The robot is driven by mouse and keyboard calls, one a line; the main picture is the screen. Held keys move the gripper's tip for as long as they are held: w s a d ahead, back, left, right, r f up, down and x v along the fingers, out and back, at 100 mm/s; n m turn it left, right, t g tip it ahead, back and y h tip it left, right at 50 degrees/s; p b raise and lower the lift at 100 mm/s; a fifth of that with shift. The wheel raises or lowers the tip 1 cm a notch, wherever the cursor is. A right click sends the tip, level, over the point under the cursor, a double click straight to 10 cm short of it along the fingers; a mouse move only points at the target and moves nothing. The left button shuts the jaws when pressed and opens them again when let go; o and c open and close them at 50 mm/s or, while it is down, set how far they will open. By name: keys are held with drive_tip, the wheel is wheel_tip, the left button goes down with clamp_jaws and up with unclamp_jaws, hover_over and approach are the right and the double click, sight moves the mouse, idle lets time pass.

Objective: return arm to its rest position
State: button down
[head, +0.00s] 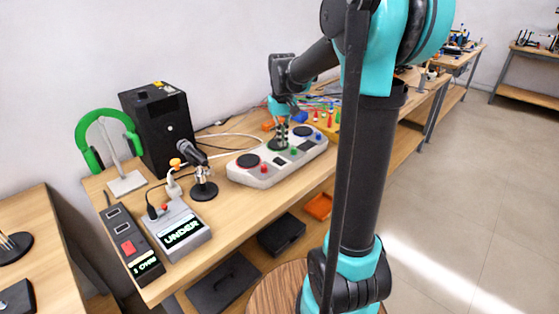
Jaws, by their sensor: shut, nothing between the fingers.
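My arm runs up the right-centre of the head view, bends at the top and reaches back over the bench. My gripper (281,137) is small and far off. It points down over a white console (240,175) with round dark pads and coloured buttons. The gripper is shut and empty. Its tips are at or just above the far dark pad; I cannot tell whether they touch it.
On the bench (150,281) stand a microphone (201,178), a grey box with a display (177,228), a dark switch strip (130,240), green headphones (84,130) on a stand and a black speaker (158,120). Cables lie behind the console. Open floor (470,180) is at right.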

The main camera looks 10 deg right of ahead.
drive_tip(key=s+d+f+t, duration=0.1)
drive_tip(key=s+f, duration=0.3)
drive_tip(key=s, duration=0.3)
drive_tip(key=s+d+f+t, duration=0.1)
drive_tip(key=s+f, duration=0.3)
drive_tip(key=s, duration=0.3)
drive_tip(key=s+d+f+m+t, duration=0.1)
drive_tip(key=s+d+f+t, duration=0.1)
drive_tip(key=s+f, duration=0.3)
drive_tip(key=s, duration=0.3)
